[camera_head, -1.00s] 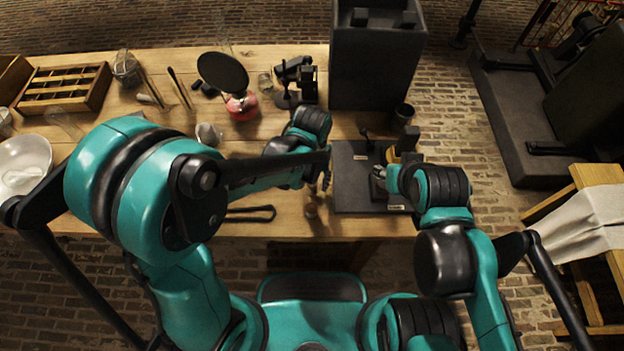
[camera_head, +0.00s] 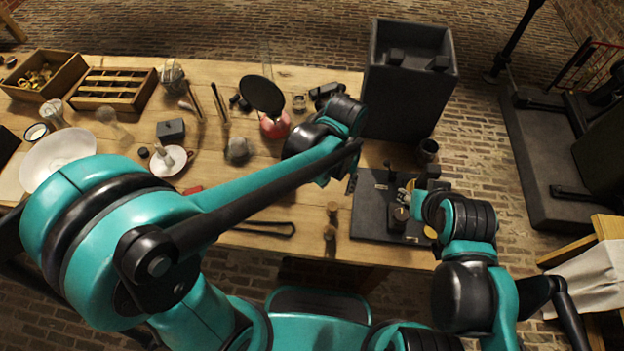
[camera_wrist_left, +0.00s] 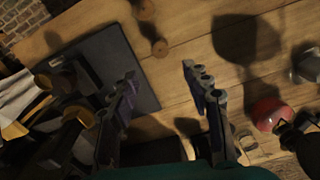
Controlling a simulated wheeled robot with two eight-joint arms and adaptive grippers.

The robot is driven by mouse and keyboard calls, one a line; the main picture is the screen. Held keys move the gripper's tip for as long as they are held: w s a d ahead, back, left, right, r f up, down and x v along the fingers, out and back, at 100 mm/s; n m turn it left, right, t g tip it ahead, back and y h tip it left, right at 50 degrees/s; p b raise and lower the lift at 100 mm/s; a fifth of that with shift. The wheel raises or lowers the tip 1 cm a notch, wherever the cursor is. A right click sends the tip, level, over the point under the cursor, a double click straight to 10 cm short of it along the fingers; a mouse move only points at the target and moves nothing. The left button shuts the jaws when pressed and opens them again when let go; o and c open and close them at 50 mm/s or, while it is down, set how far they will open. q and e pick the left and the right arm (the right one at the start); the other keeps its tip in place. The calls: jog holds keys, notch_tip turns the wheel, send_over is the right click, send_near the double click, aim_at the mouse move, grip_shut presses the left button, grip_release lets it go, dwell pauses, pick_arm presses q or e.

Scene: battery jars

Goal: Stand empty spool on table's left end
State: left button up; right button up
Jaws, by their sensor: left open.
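Two small brown round-topped pieces stand near the table's front edge, left of the dark mat. The farther piece (camera_head: 331,208) and the nearer piece (camera_head: 329,233) look spool-like, but I cannot tell which, if either, is the empty spool. Brown round pieces also show at the top of the left wrist view (camera_wrist_left: 160,48). My left gripper (camera_head: 328,176) is over the table beyond them, partly hidden by its arm. Its fingers are apart and empty in the left wrist view (camera_wrist_left: 165,85). My right gripper (camera_head: 408,190) is over the mat; its fingers are too small to read.
The wooden table's (camera_head: 228,180) left end holds a white bowl (camera_head: 58,160), a divided tray (camera_head: 113,88) and a candle on a saucer (camera_head: 170,160). A red-based round mirror-like disc (camera_head: 262,95) stands mid-table. The dark mat (camera_head: 372,215) and a tall black box (camera_head: 408,85) are at right.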

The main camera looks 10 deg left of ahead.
pick_arm(q)
jog(key=s+a+r+n+t, duration=0.1)
jog(key=s+a+r+t, duration=0.1)
jog(key=a, duration=0.7)
jog(key=s+a+r+n+t, duration=0.1)
jog(key=s+a+r+t, duration=0.2)
jog(key=a+r+t, duration=0.2)
jog(key=a, duration=0.3)
jog(key=shift+a+r, duration=0.25)
jog(key=shift+a, duration=0.15)
jog(key=shift+s, duration=0.1)
